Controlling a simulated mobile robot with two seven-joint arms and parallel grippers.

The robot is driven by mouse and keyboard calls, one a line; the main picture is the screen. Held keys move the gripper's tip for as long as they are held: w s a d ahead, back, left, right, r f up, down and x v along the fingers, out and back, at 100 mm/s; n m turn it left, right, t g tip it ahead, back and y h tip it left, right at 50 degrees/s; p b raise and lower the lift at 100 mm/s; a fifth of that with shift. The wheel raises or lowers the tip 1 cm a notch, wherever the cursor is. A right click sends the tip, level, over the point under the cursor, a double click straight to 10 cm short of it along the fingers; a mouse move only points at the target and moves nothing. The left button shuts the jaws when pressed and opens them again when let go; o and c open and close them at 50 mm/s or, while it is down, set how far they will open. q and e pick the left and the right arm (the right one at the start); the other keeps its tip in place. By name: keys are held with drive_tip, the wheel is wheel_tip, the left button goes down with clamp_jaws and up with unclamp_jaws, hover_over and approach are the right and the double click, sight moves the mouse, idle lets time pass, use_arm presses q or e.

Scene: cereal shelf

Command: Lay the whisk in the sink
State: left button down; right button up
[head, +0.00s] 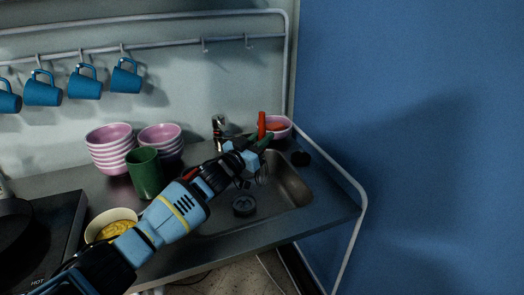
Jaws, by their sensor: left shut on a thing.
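The metal sink (290,186) is set into the counter at the right, with a round dark drain (243,205) in its floor. My left arm reaches in from the lower left. Its gripper (250,157) is over the back part of the sink and is shut on the whisk (263,174). The whisk's thin wire loops hang down in front of the sink's back wall. Its handle is mostly hidden by the gripper, and I cannot tell whether the wires touch the sink. My right gripper is not in view.
A faucet (218,130) and a pink bowl (282,128) with red and green things stand behind the sink. Pink bowl stacks (109,150), a green cup (146,174) and a yellow-filled bowl (112,225) are left. Blue mugs (84,82) hang above. A rail bounds the right.

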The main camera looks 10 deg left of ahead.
use_arm(q)
wheel_tip(320, 180, down, 4)
drive_tip(key=shift+r, duration=0.1)
